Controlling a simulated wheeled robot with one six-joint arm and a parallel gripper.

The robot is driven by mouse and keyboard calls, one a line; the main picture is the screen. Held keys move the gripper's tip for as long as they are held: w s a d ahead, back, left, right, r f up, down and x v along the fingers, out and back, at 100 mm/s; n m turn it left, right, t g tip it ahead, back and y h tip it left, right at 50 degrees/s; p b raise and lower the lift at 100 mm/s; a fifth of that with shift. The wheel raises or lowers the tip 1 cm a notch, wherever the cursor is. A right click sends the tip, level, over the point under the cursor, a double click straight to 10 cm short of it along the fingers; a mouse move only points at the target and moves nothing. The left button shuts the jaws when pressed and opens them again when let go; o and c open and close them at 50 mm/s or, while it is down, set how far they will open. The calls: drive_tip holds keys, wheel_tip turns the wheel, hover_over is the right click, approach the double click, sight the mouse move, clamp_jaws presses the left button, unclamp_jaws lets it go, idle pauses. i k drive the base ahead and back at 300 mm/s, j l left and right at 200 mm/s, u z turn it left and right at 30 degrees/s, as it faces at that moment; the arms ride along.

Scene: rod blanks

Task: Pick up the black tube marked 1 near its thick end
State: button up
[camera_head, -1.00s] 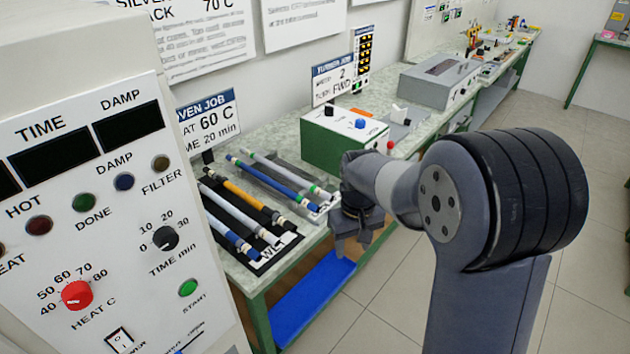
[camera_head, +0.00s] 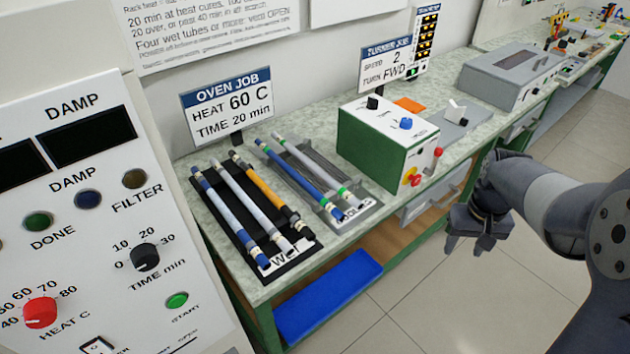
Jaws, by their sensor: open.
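I cannot make out a wholly black tube or a mark 1 in this view. In the black tray (camera_head: 236,242) lie a blue and white tube (camera_head: 226,212), a pale grey tube (camera_head: 247,200) and an orange tube (camera_head: 262,192) with a dark near end. My gripper (camera_head: 470,246) is open and empty, out in front of the bench, right of both trays and apart from every tube.
A green and white control box (camera_head: 385,140) stands right of the grey tray, and a grey machine (camera_head: 512,75) farther along the bench. An oven panel (camera_head: 90,220) fills the left foreground. A blue bin (camera_head: 328,297) sits below the bench. The floor before the bench is clear.

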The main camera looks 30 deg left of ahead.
sight(301, 227)
drive_tip(key=i+u, duration=0.1)
drive_tip(key=u, duration=0.25)
drive_tip(key=i+u, duration=0.15)
drive_tip(key=u, duration=0.2)
drive_tip(key=i+u, duration=0.1)
drive_tip(key=u, duration=0.25)
drive_tip(key=i+j+u, duration=0.2)
drive_tip(key=i+u, duration=0.25)
drive_tip(key=i, duration=0.1)
